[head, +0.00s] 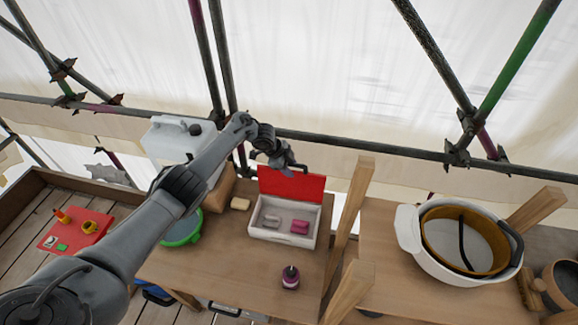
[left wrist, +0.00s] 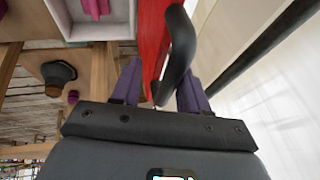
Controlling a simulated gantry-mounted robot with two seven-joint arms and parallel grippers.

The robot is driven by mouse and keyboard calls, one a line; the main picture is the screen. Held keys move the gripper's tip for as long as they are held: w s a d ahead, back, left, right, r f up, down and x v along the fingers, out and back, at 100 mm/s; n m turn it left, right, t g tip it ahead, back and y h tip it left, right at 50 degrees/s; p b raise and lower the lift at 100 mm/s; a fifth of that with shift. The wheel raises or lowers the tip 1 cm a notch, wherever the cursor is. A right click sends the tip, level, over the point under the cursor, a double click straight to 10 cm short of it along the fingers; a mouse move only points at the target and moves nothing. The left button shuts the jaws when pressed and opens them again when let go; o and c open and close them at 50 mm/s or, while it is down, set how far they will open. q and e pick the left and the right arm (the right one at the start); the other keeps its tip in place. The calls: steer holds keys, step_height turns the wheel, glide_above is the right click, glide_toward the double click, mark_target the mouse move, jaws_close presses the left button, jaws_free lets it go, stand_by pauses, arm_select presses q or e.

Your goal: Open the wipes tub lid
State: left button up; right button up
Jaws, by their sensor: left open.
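A white rectangular tub (head: 307,233) with a hinged red lid (head: 291,186) stands on the wooden table. The lid stands raised along the tub's back edge, and pink and grey items show inside. The tub (left wrist: 96,27) and the red lid (left wrist: 151,35) also show in the left wrist view. My left gripper (head: 284,163) is open at the lid's upper edge. In the wrist view its purple fingers (left wrist: 160,88) are apart, with the lid's edge and a dark curved piece between them. I cannot tell whether they touch. My right gripper is out of view.
A dark purple-topped bottle (head: 290,278) stands in front of the tub. A green basin (head: 182,232) and white container (head: 168,139) are partly behind my left arm. Wooden posts (head: 347,212) rise right of the tub. A white bucket (head: 408,230) stands farther right. Scaffold poles cross behind.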

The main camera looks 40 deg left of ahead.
arm_select(q)
steer(key=shift+r, duration=0.1)
steer(key=v, duration=1)
steer(key=shift+s+r, duration=0.2)
steer(key=shift+r, duration=0.1)
steer(key=shift+a, duration=0.1)
